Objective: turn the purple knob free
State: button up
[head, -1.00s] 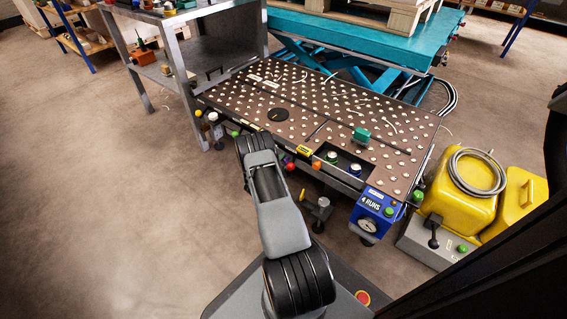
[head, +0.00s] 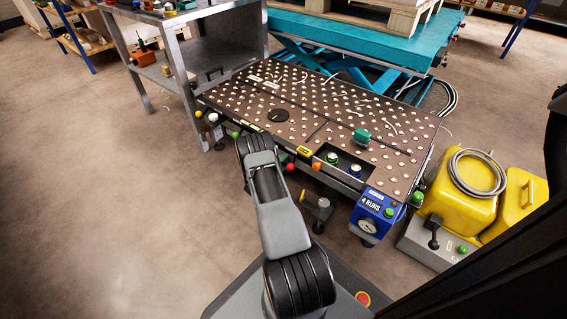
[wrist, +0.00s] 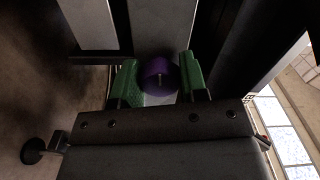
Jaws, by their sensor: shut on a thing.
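The purple knob (wrist: 158,75) shows in the wrist view, set against a grey metal upright. My gripper (wrist: 160,80) has its two green fingers on either side of the knob, shut on it. A small pale mark runs across the knob's face. In the head view my dark arm reaches to the front edge of the ball-studded table; my gripper and the purple knob are hidden there behind the arm.
The ball-studded table (head: 350,110) carries a green block (head: 361,136). Red, orange and green knobs line its front edge. A blue box with a gauge (head: 375,214) hangs at the front right corner. A grey metal bench (head: 222,50) stands at left.

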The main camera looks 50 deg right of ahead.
dwell(0.4)
jog(key=o, duration=0.9)
jog(key=shift+o, duration=0.2)
jog(key=s+a+p, duration=0.1)
jog(key=a+p, duration=0.3)
jog(key=a, duration=0.9)
jog(key=shift+a, duration=0.35)
jog(key=shift+s, duration=0.1)
